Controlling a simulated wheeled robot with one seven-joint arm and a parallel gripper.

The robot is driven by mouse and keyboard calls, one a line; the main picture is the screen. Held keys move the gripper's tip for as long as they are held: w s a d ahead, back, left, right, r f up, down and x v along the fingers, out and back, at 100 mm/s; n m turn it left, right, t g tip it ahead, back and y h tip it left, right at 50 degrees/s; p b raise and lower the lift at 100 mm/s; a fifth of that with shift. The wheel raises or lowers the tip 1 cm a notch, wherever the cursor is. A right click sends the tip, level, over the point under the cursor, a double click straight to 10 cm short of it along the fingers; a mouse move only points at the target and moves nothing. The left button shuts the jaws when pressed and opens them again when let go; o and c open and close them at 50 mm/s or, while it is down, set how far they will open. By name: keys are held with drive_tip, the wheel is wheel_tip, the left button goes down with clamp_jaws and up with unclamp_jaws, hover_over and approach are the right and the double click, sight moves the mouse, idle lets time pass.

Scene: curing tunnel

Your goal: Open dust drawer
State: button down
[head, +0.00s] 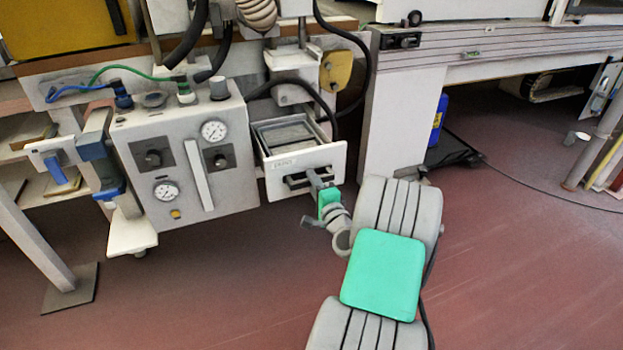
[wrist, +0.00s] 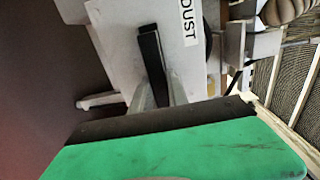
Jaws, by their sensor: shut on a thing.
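The dust drawer (head: 306,168) is a white box with a small label on its front, right of the grey gauge panel in the head view. It stands pulled out, and its open top and grey inside show. My gripper (head: 316,180) is at the drawer's front, shut on the dark handle (head: 296,182). In the wrist view the drawer front (wrist: 204,60) carries a label reading "DUST". The black handle (wrist: 151,62) runs beside the label there, and my gripper's fingers (wrist: 160,92) reach to it. The fingertips are partly hidden, and the drawer's depth inside is hard to tell.
The grey panel (head: 180,160) with gauges and knobs stands close left of the drawer. A black hose (head: 300,84) loops above it. A white leg (head: 400,110) of the bench stands to the right, with a blue container (head: 437,120) behind. The red floor in front is clear.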

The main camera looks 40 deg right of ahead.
drive_tip(key=shift+s+a, duration=0.15)
drive_tip(key=shift+s, duration=0.05)
drive_tip(key=c, duration=1.3)
unclamp_jaws()
drive_tip(key=v, duration=0.7)
drive_tip(key=shift+s+p, duration=0.4)
